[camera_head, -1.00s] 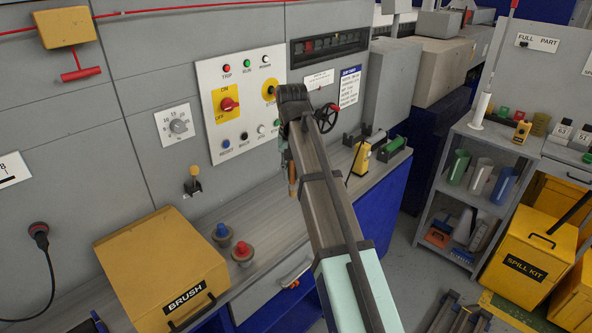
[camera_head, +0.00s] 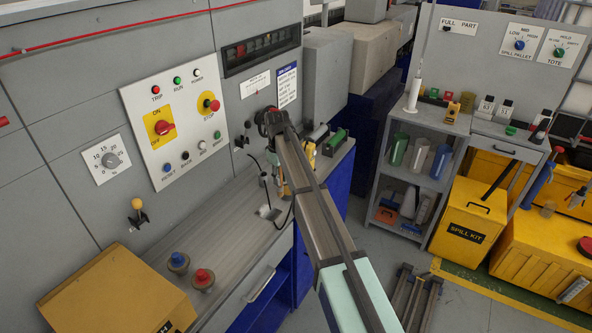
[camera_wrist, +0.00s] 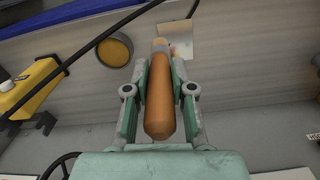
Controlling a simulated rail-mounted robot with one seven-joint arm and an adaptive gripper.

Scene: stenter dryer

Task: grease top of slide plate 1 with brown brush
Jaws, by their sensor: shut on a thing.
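My gripper (camera_wrist: 158,100) is shut on the brown brush (camera_wrist: 162,105), whose orange-brown handle lies between the green fingers in the wrist view. The brush's far end reaches toward a small pale square plate (camera_wrist: 178,38) on the bench, perhaps slide plate 1; no number is readable. I cannot tell whether the bristles touch it. In the head view my gripper (camera_head: 270,182) is over the back part of the bench, and a small pale plate (camera_head: 268,212) lies just below it. The arm hides part of the brush there.
A round tin with yellow-brown contents (camera_wrist: 115,50) and a yellow body (camera_wrist: 28,82) stand near the plate, with a black cable (camera_wrist: 100,38) crossing. The bench (camera_head: 225,235) holds blue (camera_head: 177,260) and red (camera_head: 203,277) knobs. A control panel (camera_head: 175,125) rises behind.

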